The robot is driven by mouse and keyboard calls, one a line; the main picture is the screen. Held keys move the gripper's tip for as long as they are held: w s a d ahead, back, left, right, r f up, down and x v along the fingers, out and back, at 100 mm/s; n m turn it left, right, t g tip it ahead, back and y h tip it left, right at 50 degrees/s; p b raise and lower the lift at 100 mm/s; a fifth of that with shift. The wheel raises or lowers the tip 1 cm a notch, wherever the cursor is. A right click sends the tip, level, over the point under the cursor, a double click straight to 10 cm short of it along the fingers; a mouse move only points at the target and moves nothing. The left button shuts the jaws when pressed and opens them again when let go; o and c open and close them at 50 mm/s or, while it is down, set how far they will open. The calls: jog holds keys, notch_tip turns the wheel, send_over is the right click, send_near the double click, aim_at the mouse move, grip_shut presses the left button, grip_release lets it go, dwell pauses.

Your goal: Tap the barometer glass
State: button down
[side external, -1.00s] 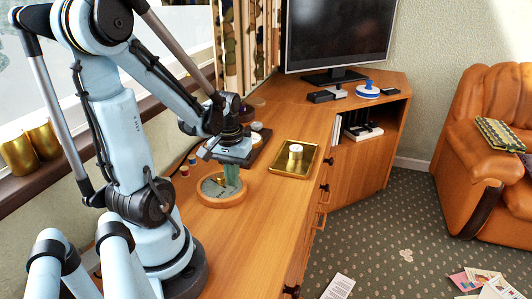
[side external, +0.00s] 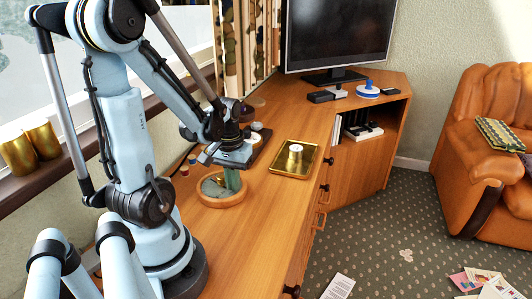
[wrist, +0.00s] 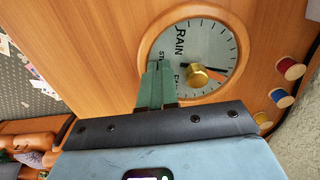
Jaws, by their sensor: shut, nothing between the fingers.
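The barometer (side external: 222,190) lies flat on the wooden cabinet top, with a round wooden rim. Its glass and dial (wrist: 208,50) show in the wrist view, with the word RAIN, a brass centre knob (wrist: 197,75) and an orange pointer. My gripper (side external: 232,190) points down over the barometer, its green fingers together and empty. In the wrist view the fingers (wrist: 155,88) overlap the rim and lower left part of the dial. I cannot tell whether the fingertips touch the glass.
Thread spools (wrist: 284,97) lie beside the barometer by the wall. A brass tray (side external: 290,170) with a brass pot (side external: 295,157) stands to the right. A television (side external: 340,35) stands at the far end. The cabinet top between barometer and tray is clear.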

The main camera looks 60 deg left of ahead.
jog(key=shift+r, duration=3.45)
jog(key=w+d+r+m+t, duration=0.2)
jog(key=w+d+m+t, duration=0.1)
jog(key=d, duration=0.5)
jog(key=w+d+r+m+t, duration=0.2)
jog(key=w+d+m+t, duration=0.2)
jog(key=d, duration=0.5)
jog(key=shift+w+r+m, duration=0.15)
jog(key=shift+w+m, duration=0.75)
jog(key=shift+m, duration=0.1)
